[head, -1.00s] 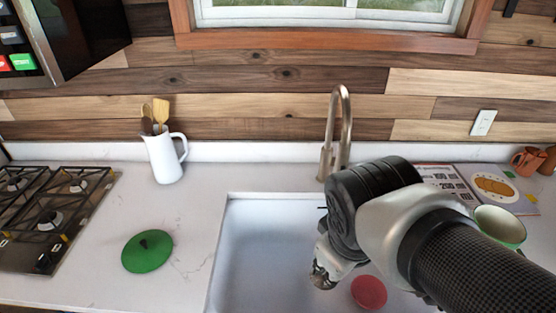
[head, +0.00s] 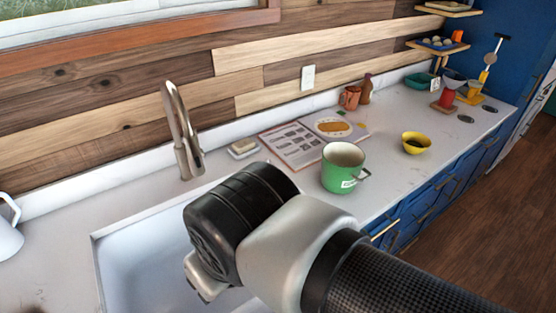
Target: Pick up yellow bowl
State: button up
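A small yellow bowl (head: 416,143) sits upright on the white counter in the head view, right of the green pot and near the counter's front edge. Its inside looks dark. My arm reaches in from the bottom right, over the sink. My gripper (head: 200,278) is mostly hidden behind the arm's wrist, far to the left of the bowl and apart from it. Its fingers cannot be made out.
A green pot (head: 342,170) stands between my arm and the bowl. An open cookbook (head: 295,145), a soap dish (head: 243,149) and a faucet (head: 184,135) are behind. A scale (head: 449,98) and a teal bowl (head: 418,81) stand at the far right. Counter around the bowl is clear.

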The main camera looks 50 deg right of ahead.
aim_at(415, 144)
jog(key=z, duration=2)
